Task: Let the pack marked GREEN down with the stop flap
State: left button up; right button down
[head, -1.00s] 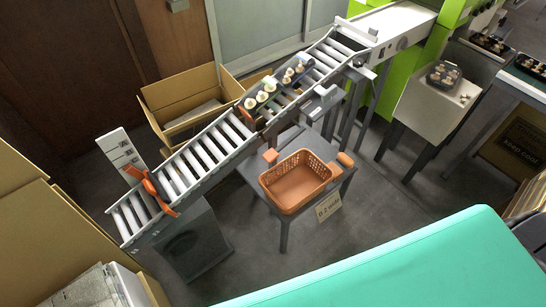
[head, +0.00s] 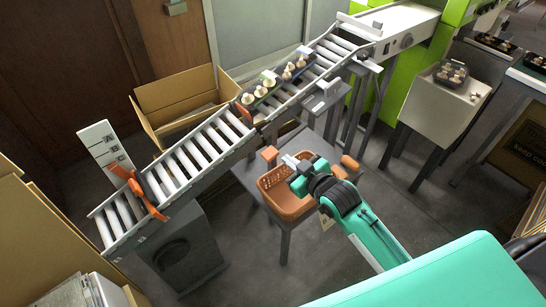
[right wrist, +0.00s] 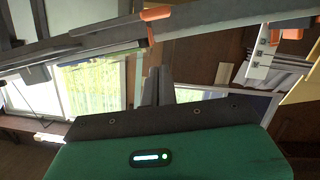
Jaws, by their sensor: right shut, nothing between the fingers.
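Two black packs of pale mushrooms sit one behind the other on the sloping roller conveyor (head: 205,146) in the head view. The lower pack (head: 262,92) carries a small greenish tag; the upper pack (head: 293,70) is just behind it. The tags are too small to read. An orange-brown stop flap (head: 244,113) stands upright across the rollers against the lower pack. A second orange lever piece (head: 147,196) crosses the lower end, beside a white marked board (head: 104,146). My right gripper (head: 291,161) is shut and empty over the orange basket; its fingers also show in the right wrist view (right wrist: 158,86).
The orange basket (head: 275,197) stands on a grey table below the conveyor, partly hidden by my right arm. An open cardboard box (head: 165,142) stands behind the conveyor. A white stand (head: 437,108) with another pack is at right. The lower rollers are clear.

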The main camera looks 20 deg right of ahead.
pick_arm(q)
jog(key=shift+w+r, duration=0.1)
jog(key=shift+r, duration=0.05)
pick_arm(e)
jog(key=shift+a+r, duration=0.1)
jog(key=shift+r, duration=0.3)
send_over(273, 153)
jog(key=s+a, duration=0.2)
jog(key=shift+w+d+f, duration=0.1)
jog(key=shift+f, duration=0.5)
jog(key=shift+w+d+f, duration=0.1)
jog(key=shift+f, duration=0.5)
jog(key=f, duration=0.2)
jog(key=shift+d+f, duration=0.35)
jog(key=shift+d, duration=0.05)
jog(key=shift+d+f, duration=0.15)
jog(key=shift+f, duration=0.45)
pick_arm(q)
jog(key=shift+w+d+r, duration=0.1)
jog(key=shift+w+r, duration=0.05)
jog(key=shift+r, duration=0.35)
jog(key=shift+w+d+r, duration=0.1)
jog(key=shift+r, duration=0.4)
pick_arm(e)
jog(key=shift+w, duration=0.1)
pick_arm(q)
jog(key=shift+a, duration=0.1)
